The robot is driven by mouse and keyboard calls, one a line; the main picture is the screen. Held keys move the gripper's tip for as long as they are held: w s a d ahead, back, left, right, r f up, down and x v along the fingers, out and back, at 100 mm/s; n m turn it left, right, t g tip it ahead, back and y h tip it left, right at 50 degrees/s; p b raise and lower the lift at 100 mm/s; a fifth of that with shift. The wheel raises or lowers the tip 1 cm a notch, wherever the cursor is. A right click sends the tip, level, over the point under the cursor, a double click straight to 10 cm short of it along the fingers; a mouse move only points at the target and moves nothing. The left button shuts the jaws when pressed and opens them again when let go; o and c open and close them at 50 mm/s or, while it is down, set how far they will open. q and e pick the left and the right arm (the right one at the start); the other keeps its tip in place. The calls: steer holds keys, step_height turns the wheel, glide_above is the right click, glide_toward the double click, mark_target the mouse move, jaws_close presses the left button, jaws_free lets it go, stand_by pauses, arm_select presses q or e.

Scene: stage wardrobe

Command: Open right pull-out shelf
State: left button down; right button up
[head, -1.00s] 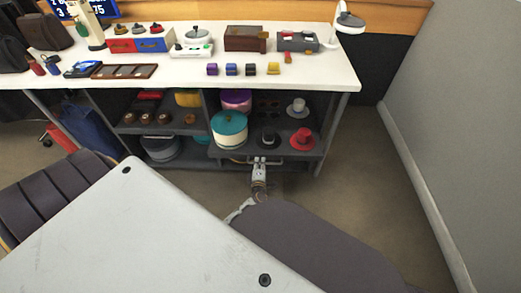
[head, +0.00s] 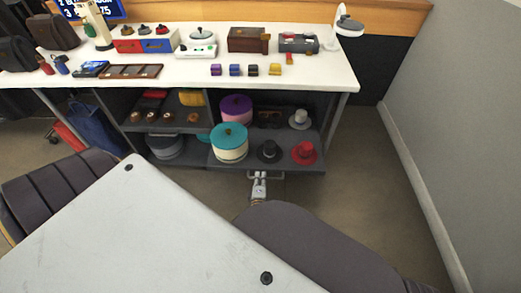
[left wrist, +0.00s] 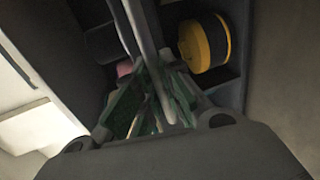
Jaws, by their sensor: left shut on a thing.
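The right pull-out shelf (head: 288,163) stands out from under the white counter, carrying several hats and round boxes. Its bar handle (head: 272,176) runs along the front edge. My left gripper (head: 259,176) is shut on the left part of the handle. In the left wrist view the gripper's green-padded fingers (left wrist: 150,108) close around the grey handle bar (left wrist: 152,62). My right gripper is not in view.
On the shelf are a teal round box (head: 229,142), a purple one (head: 236,108), a black hat (head: 269,151), a red hat (head: 304,152) and a grey hat (head: 299,119). The white counter (head: 190,72) is above. Open floor (head: 360,200) lies to the right.

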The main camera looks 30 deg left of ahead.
arm_select(q)
steer(key=c, duration=1.5)
jaws_free()
steer(key=shift+s+d, duration=0.1)
steer(key=shift+f+v, duration=0.15)
steer(key=shift+v, duration=1.95)
steer(key=shift+f+v, duration=0.2)
steer(key=shift+v, duration=1.85)
steer(key=shift+d, duration=0.15)
steer(key=x, duration=0.7)
steer(key=shift+w+r, duration=0.25)
steer(key=shift+r, duration=0.1)
